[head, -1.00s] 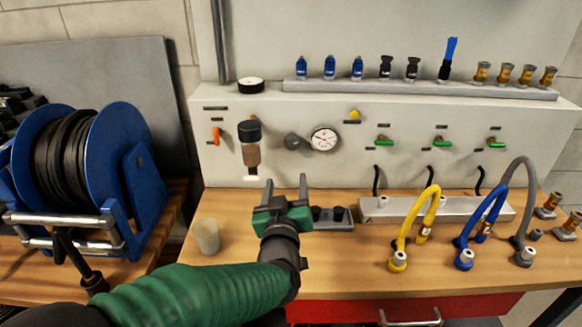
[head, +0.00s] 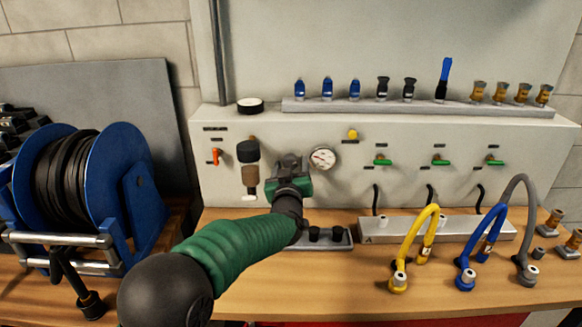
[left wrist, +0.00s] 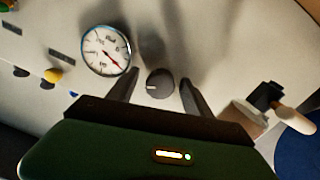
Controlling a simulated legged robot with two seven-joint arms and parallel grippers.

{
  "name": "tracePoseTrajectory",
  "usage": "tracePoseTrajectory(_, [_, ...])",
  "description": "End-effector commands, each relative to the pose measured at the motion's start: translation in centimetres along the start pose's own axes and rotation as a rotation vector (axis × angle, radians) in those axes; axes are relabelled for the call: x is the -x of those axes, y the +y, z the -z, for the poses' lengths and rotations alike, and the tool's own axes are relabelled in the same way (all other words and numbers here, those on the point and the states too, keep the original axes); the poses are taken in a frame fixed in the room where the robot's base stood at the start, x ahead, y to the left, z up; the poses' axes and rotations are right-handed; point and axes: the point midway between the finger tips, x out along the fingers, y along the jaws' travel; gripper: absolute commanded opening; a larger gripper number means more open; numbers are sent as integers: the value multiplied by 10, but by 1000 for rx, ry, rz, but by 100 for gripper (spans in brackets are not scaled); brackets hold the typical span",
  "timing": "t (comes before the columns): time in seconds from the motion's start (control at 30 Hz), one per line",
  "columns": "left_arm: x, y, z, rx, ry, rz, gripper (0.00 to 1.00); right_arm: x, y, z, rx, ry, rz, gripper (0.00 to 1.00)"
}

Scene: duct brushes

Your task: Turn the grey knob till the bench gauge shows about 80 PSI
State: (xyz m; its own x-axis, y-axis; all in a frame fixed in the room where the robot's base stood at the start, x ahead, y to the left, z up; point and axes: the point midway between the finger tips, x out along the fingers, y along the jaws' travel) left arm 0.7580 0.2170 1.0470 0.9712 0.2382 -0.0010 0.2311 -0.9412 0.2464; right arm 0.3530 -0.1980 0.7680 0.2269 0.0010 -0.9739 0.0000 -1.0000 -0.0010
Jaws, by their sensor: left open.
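The bench gauge (head: 323,158) is a round white dial on the pale panel; it also shows in the left wrist view (left wrist: 106,50) with a red needle. Its numbers are too small to read surely. The grey knob (left wrist: 160,83) is a dark round knob with a white mark, beside the gauge. My left gripper (head: 290,160) is raised in front of the panel and hides most of the knob in the head view. In the left wrist view the left gripper (left wrist: 160,88) is open, with one finger on each side of the knob; contact is not visible. My right gripper is not in view.
A filter unit (head: 249,165) and an orange lever (head: 216,157) are left of my gripper. Green-handled valves (head: 382,160) line the panel at right. Yellow (head: 428,220) and blue hoses stand on the bench, and a blue hose reel (head: 75,190) is at far left.

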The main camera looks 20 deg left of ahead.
Motion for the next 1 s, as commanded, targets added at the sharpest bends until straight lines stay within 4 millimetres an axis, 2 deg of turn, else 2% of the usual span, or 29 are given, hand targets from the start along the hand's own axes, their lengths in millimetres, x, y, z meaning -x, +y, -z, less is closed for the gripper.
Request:
tracePoseTrajectory(0.13, [0,0,0,0,0,0,59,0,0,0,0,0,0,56])
tracePoseTrajectory(0.5, [0,0,0,0,-1,1,10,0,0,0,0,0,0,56])
tracePoseTrajectory(0.6, [0,-1,0,0,-1,1,0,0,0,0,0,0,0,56])
tracePoseTrajectory(1.0, [1,0,2,-72,-4,1,0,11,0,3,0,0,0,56])
